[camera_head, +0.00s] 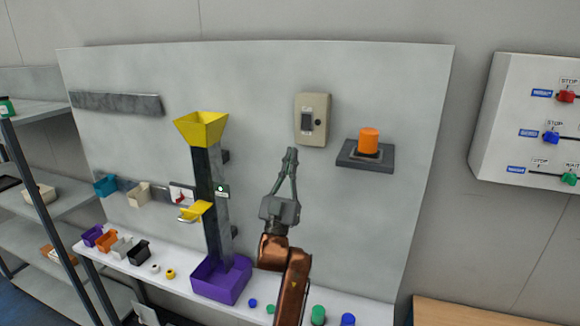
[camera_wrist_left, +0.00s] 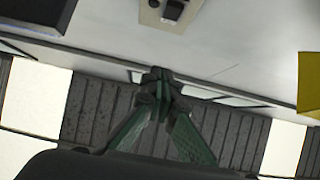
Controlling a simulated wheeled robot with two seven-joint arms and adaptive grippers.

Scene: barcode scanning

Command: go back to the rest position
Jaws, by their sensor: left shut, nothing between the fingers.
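My left gripper (camera_head: 291,155) points up in front of the grey wall panel, below the beige switch box (camera_head: 313,119). Its fingers are shut together with nothing between them. The left wrist view also shows the closed fingertips (camera_wrist_left: 158,78), with the switch box (camera_wrist_left: 174,8) at the top edge. My copper-coloured left arm comes up from the bottom of the head view. My right gripper is in neither view.
An orange cylinder (camera_head: 369,141) stands on a dark wall shelf (camera_head: 364,155) to the right. A yellow funnel (camera_head: 202,127) tops a dark column over a purple bin (camera_head: 221,281). A white ledge holds small bins and several coloured pieces. A lever box (camera_head: 525,120) hangs far right.

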